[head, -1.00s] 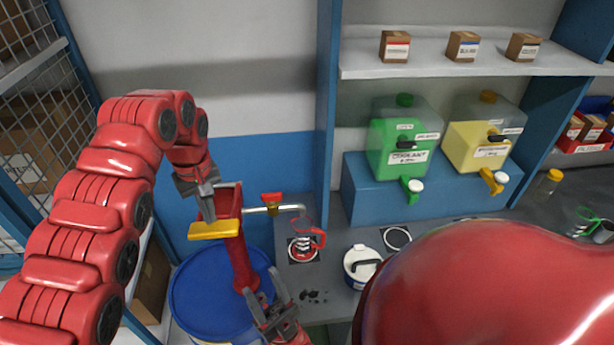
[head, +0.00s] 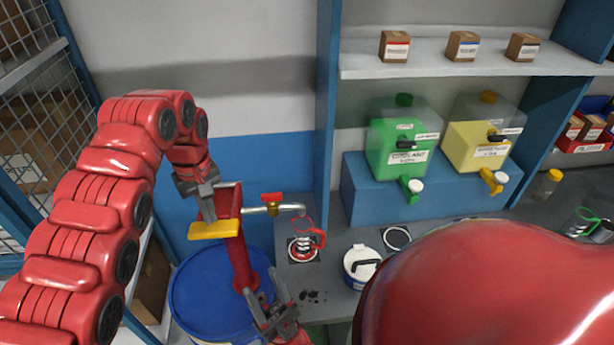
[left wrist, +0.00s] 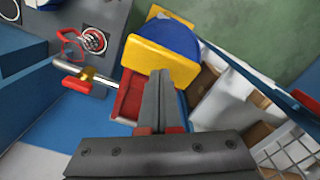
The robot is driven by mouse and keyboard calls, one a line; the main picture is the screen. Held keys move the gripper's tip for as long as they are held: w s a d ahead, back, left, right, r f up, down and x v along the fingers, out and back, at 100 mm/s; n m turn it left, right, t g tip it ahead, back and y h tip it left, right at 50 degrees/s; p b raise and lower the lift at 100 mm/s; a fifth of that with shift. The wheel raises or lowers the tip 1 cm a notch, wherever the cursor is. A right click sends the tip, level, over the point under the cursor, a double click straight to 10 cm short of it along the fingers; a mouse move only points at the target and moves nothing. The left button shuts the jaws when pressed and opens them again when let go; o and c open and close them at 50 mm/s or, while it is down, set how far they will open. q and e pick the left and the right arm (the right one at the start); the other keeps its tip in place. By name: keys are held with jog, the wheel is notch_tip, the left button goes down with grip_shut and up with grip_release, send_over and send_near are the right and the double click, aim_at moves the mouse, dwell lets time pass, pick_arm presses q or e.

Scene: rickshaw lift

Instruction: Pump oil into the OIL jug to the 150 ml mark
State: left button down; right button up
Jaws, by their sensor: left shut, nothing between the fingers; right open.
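The red oil pump (head: 238,262) stands on a blue drum (head: 195,300), with a yellow handle pad (head: 213,230). My left gripper (head: 208,218) is shut and empty, its fingertips at the pad, apparently touching it from above. The left wrist view shows the fingers (left wrist: 160,75) against the yellow pad (left wrist: 145,52). A spout with a red valve (head: 272,198) reaches right over a clear jug with a red handle (head: 317,238). The jug stands on a marked spot on the counter; its level and marks are too small to read. My right gripper (head: 272,318) is open near the drum's right edge.
A white lidded pot (head: 360,268) stands on the counter right of the jug. Green (head: 398,150) and yellow (head: 480,140) tanks with taps stand on a blue block. Dark spots (head: 310,296) lie in front of the jug.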

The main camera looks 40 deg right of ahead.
pick_arm(q)
jog(key=shift+f, duration=0.15)
dwell(0.4)
jog(key=shift+f+b, duration=1.2)
jog(key=shift+f, duration=0.1)
jog(key=shift+f+b, duration=3)
jog(key=shift+f, duration=1)
notch_tip(320, 180, up, 10)
jog(key=p, duration=0.4)
jog(key=shift+f, duration=0.1)
jog(key=shift+r+p, duration=0.35)
jog(key=shift+r, duration=0.25)
jog(key=shift+f, duration=0.1)
